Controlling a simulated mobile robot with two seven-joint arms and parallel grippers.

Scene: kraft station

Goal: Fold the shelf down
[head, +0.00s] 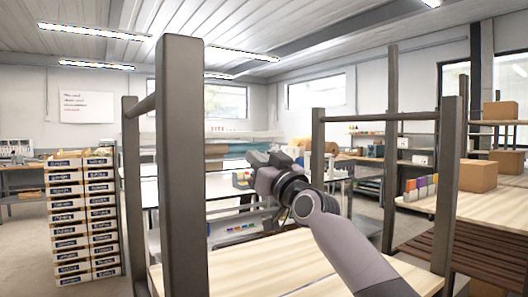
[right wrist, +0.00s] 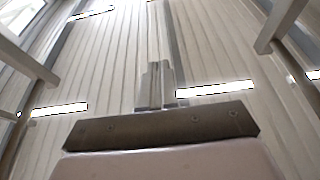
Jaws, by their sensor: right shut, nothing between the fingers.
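The light wooden shelf (head: 250,265) lies flat in the lower middle of the head view, between dark grey upright posts. A thin seam runs across its boards. My right arm reaches in from the lower right above the shelf and covers part of it. My right gripper (head: 256,157) is above the shelf's far side, apart from the wood, pointing away and up. In the right wrist view its fingers (right wrist: 155,85) are together and empty, against the ceiling; the shelf does not show there. My left gripper is not in view.
A thick post (head: 180,170) stands close at left, and another post (head: 447,190) at right. Stacked crates (head: 85,215) stand on the floor at left. At right, a rack holds cardboard boxes (head: 478,175) and coloured folders. A white table stands behind.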

